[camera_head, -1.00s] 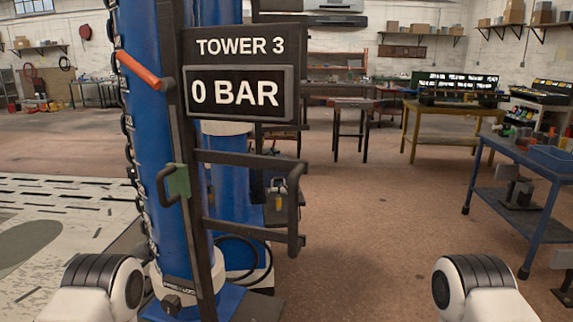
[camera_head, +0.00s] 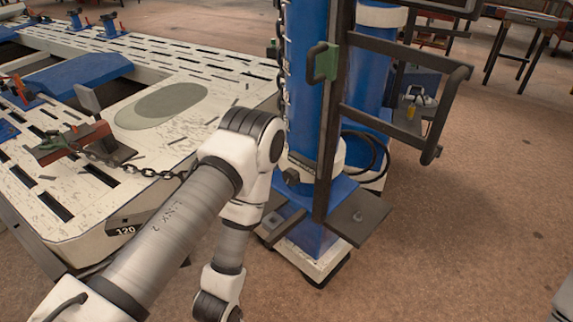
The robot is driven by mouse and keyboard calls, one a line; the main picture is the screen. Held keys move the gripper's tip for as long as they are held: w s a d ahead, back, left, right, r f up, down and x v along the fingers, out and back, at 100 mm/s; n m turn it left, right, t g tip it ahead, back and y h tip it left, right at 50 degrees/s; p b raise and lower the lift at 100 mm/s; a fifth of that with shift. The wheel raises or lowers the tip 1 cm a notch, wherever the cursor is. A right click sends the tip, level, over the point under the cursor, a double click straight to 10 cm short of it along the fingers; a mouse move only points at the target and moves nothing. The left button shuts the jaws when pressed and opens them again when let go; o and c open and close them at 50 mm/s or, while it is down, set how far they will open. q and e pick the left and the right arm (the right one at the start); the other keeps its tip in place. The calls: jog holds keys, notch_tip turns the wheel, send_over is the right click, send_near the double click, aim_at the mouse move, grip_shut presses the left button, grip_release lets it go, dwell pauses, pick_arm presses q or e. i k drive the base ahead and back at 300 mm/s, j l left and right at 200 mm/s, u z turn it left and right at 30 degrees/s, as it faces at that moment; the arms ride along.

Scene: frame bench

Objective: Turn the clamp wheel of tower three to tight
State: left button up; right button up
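Tower three's blue column (camera_head: 303,100) stands upright right of centre, with chain on its left side and a dark upright on its right. A green block with a dark handle (camera_head: 323,62) is fixed to it. A small dark knob (camera_head: 291,176) sits low on the column; I cannot tell whether it is the clamp wheel. No clear wheel shows. My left arm comes in from the lower left, bends in front of the bench edge and runs down beside the tower base. Neither my left nor my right gripper is in the picture.
The tower's foot (camera_head: 315,240) has dark plates jutting out. A dark bar frame (camera_head: 400,120) sticks out right.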

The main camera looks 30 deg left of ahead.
aim_at(291, 177)
jog(key=j, duration=1.15)
jog(key=j+z, duration=0.15)
jog(key=j, duration=1)
jog(key=k+j, duration=0.15)
jog(key=j, duration=1)
jog(key=i+z, duration=0.05)
